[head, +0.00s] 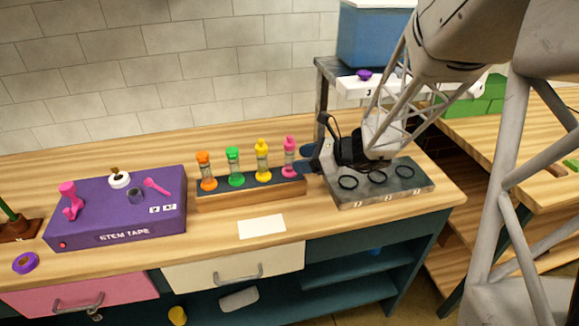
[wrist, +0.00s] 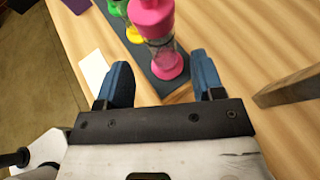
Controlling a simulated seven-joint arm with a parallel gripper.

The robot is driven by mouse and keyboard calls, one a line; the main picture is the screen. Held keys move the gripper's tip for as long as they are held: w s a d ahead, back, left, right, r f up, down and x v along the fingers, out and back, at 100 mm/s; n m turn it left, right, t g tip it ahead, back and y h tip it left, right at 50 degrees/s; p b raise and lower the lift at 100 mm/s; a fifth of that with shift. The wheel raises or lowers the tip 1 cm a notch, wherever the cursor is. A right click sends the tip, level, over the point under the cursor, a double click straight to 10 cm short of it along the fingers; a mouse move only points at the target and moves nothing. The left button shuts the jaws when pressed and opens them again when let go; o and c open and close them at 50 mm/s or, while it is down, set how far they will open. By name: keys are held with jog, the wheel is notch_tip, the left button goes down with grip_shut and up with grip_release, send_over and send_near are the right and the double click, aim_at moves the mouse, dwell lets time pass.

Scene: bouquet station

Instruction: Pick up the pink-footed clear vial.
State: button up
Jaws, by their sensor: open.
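The pink-footed clear vial (head: 289,158) stands upright at the right end of a row in a dark-topped wooden rack (head: 251,193). It has a pink top, a clear middle and a pink foot. In the wrist view the vial (wrist: 168,48) rises just beyond the fingertips, roughly between the two blue fingers. My gripper (head: 307,160) is open and empty, close to the right of the vial in the head view. The gripper also shows in the wrist view (wrist: 162,80). I cannot tell whether a finger touches the vial.
Yellow (head: 262,160), green (head: 234,166) and orange (head: 207,171) vials stand to the left in the rack. A grey stand with black rings (head: 400,197) lies right, under my wrist. A purple stem tape box (head: 120,215) is at left. A white card (head: 261,226) lies in front.

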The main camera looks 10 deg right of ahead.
aim_at(289, 161)
jog(key=shift+x, duration=2.4)
jog(key=shift+w+d+f, duration=0.1)
jog(key=shift+d+f, duration=0.05)
grip_shut()
